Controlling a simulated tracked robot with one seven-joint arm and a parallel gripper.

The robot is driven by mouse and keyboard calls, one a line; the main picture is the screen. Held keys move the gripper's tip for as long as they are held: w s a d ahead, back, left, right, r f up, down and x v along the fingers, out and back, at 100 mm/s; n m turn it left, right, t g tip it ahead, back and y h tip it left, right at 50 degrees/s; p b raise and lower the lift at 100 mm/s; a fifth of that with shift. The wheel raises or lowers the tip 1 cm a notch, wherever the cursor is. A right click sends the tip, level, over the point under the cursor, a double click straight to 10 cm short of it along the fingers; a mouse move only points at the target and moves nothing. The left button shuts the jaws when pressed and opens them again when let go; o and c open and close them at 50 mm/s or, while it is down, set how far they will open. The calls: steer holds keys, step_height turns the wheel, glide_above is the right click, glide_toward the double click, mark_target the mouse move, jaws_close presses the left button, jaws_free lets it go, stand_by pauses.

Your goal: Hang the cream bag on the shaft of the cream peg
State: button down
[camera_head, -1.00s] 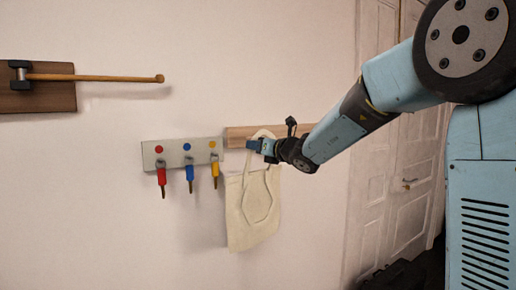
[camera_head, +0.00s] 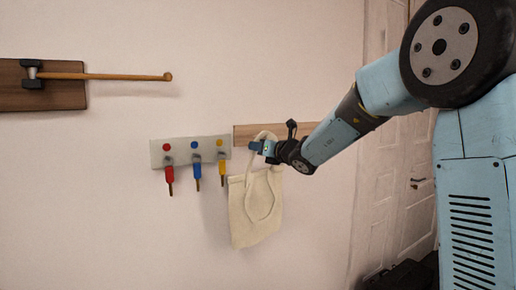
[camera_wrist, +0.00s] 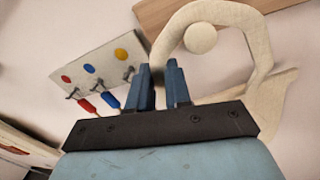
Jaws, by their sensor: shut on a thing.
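The cream bag (camera_head: 256,212) hangs below my gripper (camera_head: 259,147), in front of the wall. In the wrist view my gripper (camera_wrist: 163,80) is shut on the bag's strap (camera_wrist: 163,58), which arches up from between the fingers. The round pale end of the cream peg (camera_wrist: 201,38) shows inside the strap's arch in the wrist view. From this angle I cannot tell whether the strap is around the shaft or only in front of it. The peg's shaft is hidden behind its end, and I cannot make the peg out in the head view.
A wooden board (camera_head: 284,130) is on the wall behind my gripper. Left of it, a grey rack (camera_head: 190,148) holds red, blue and yellow-handled tools; the yellow one (camera_head: 222,172) is close to the bag. Farther left, a long wooden rod (camera_head: 110,76) extends from a dark board.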

steer(key=shift+f, duration=0.35)
